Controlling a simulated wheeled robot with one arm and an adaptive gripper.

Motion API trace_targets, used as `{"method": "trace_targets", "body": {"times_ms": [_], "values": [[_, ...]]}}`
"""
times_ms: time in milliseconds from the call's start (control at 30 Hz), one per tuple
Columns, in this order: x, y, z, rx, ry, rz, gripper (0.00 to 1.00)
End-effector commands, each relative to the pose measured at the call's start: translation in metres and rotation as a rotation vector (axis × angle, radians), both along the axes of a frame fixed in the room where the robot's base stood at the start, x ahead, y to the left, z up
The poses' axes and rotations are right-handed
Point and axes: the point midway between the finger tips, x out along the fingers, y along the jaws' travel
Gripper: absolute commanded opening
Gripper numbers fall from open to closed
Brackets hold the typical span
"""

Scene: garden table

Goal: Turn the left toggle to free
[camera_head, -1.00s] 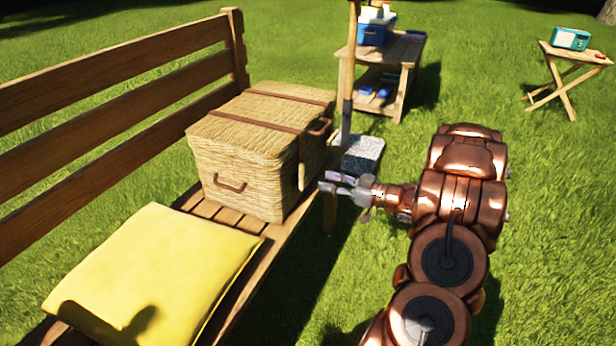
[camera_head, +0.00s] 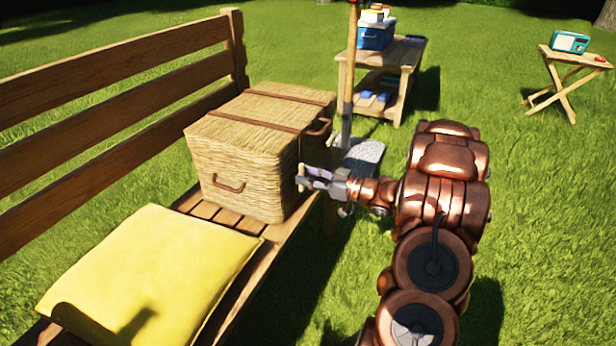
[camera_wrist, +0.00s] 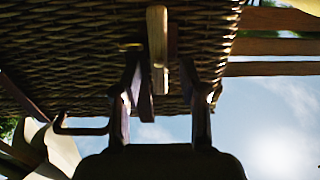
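The wicker basket (camera_head: 232,158) stands closed on the bench, with brown straps over its lid. A pale wooden toggle (camera_wrist: 157,38) stands upright against the weave in the wrist view, and its end shows at my fingertips in the head view (camera_head: 301,172). My gripper (camera_head: 311,178) is at the basket's front right face. In the wrist view its two fingers (camera_wrist: 160,78) are apart, one on each side of the toggle's lower part, with a visible gap on both sides. I cannot make out a second toggle.
A yellow cushion (camera_head: 150,268) lies on the bench (camera_head: 252,263) in front of the basket. A shelf table (camera_head: 385,60) and a folding table with a radio (camera_head: 570,42) are farther back. Open grass lies right.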

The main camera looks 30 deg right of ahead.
Motion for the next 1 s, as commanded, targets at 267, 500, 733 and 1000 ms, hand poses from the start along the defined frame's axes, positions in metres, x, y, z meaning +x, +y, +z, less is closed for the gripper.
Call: {"method": "trace_targets", "body": {"times_ms": [267, 500, 733, 1000], "values": [[-0.0001, -0.0002, 0.0000, 0.000, 0.000, 0.000, 0.14], [-0.0004, 0.0000, 0.0000, 0.000, 0.000, 0.000, 0.00], [-0.0004, 0.0000, 0.0012, 0.005, 0.003, 0.001, 0.00], [0.0001, -0.0005, 0.0055, 0.050, 0.031, 0.002, 0.00]]}}
